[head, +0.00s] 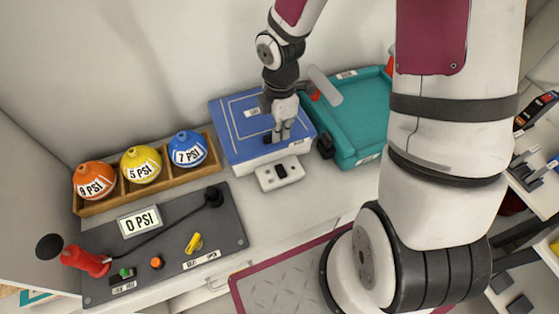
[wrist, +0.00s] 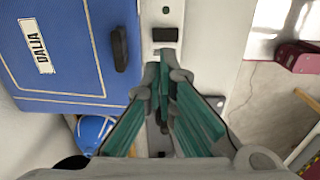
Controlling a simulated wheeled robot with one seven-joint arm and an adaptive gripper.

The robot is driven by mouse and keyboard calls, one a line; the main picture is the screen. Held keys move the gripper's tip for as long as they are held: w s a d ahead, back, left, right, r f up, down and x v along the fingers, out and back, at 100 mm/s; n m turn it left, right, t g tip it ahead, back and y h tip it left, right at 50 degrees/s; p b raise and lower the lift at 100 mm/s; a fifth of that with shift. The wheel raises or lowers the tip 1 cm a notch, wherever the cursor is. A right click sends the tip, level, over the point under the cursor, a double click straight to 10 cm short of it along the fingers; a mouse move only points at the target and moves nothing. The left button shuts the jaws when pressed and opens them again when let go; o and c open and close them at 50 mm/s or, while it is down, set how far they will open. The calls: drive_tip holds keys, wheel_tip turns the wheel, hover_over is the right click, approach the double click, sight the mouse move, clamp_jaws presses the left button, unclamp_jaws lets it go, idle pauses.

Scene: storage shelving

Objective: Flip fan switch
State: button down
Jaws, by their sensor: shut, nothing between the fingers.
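A small white switch box (head: 267,184) with a black rocker switch (head: 281,171) stands at the front edge of the blue case. In the wrist view the black rocker (wrist: 165,34) shows just beyond my fingertips, with a small green dot past it. No fan label is readable on it. My gripper (head: 279,137) points down over the front of the blue case in the head view, close to the switch box. In the wrist view my gripper (wrist: 164,75) is shut and empty, its fingers together over the white box. Whether the tips touch it cannot be told.
A blue case (head: 235,140) and a teal case (head: 360,120) stand at the back. A wooden rack (head: 110,202) holds orange, yellow and blue balls. A grey panel (head: 215,245) carries a red pump handle (head: 85,261), a yellow knob (head: 194,243) and a green switch (head: 122,276).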

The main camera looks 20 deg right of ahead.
sight(282, 172)
drive_tip(key=shift+f, duration=0.1)
wheel_tip(282, 172, down, 14)
drive_tip(key=shift+r, duration=0.1)
idle(0.5)
drive_tip(key=shift+w+f+g+b, duration=0.25)
drive_tip(key=shift+f+b, duration=0.2)
drive_tip(key=shift+b, duration=0.35)
drive_tip(key=shift+s+r, duration=0.15)
drive_tip(key=shift+s, duration=0.15)
drive_tip(key=shift+s+r+p, duration=0.2)
drive_tip(key=shift+s+p, duration=0.5)
drive_tip(key=shift+r, duration=0.15)
